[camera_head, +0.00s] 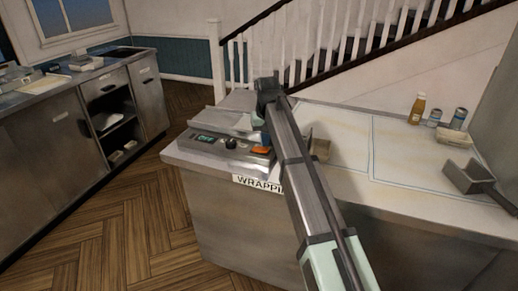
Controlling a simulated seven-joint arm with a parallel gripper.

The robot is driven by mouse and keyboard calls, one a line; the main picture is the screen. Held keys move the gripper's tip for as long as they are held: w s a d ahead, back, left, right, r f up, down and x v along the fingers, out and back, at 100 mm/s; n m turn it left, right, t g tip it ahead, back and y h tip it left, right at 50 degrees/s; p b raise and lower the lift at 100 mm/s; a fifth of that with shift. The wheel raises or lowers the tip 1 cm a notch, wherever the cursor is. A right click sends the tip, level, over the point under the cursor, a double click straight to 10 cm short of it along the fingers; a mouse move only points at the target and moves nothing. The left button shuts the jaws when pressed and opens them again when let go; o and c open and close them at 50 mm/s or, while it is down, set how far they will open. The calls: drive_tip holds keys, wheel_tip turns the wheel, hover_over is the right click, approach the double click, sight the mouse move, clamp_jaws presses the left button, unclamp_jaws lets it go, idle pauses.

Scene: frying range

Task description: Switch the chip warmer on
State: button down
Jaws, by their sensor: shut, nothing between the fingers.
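The chip warmer (222,124) is a metal unit with a sloped top on the near left end of the counter. Its front panel has a small green-lit display (205,139) that seems to read OFF, a dark round knob (231,144) and an orange switch (261,150). My arm reaches in from the lower right, and its dark wrist stands over the warmer's right side. My gripper (266,136) points down close above and behind the orange switch. It is shut and empty. The fingertips are small and partly hidden by my arm, so I cannot tell whether they touch the panel.
A WRAPPING label (258,184) is on the counter's front edge. A small box (320,149) sits just right of my arm. The white countertop (400,150) between is clear.

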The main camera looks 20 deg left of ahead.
sight(264, 149)
drive_tip(key=shift+f, duration=0.9)
idle(0.7)
drive_tip(key=shift+r, duration=3.55)
drive_tip(key=shift+f, duration=0.1)
